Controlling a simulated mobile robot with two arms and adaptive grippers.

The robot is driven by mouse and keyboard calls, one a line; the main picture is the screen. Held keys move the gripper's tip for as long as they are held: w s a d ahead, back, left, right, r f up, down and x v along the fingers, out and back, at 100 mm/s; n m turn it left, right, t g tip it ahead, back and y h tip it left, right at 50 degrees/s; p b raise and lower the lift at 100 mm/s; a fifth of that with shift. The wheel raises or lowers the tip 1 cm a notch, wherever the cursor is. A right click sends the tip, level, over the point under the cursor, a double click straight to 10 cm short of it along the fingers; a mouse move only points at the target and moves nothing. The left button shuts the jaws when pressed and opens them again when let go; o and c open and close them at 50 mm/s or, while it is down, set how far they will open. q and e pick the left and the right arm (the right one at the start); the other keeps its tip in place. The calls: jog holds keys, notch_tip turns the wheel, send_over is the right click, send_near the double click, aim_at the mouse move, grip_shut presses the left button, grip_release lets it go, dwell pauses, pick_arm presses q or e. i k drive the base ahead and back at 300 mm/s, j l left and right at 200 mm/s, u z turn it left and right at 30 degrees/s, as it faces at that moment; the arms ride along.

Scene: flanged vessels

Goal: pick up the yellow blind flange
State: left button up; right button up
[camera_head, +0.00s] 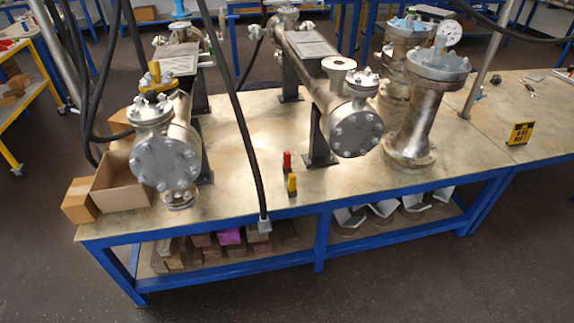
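A yellow flange-like piece (157,84) sits on top of the left flanged vessel (168,160), behind a grey bolted flange (150,112). It has a short upright yellow part and is partly hidden by the grey flange. I cannot tell for sure that it is a blind flange. Neither of my grippers shows in the head view.
The vessels stand on a blue-framed table (240,195), with another vessel (325,85) in the middle and a gauge-topped one (425,110) at right. An open cardboard box (122,180) is at left. Small red (287,160) and yellow-black (292,184) items stand near the front. Black cables hang down.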

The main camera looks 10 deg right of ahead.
aim_at(154, 67)
jog(key=j+z, duration=0.1)
jog(key=z, duration=0.7)
jog(key=j+z, duration=0.65)
jog(key=j, duration=0.25)
jog(key=k+j+z, duration=0.15)
jog(key=j+z, duration=0.2)
jog(key=k+j+z, duration=0.15)
jog(key=j+z, duration=0.2)
jog(key=k+j, duration=0.05)
jog(key=j, duration=0.1)
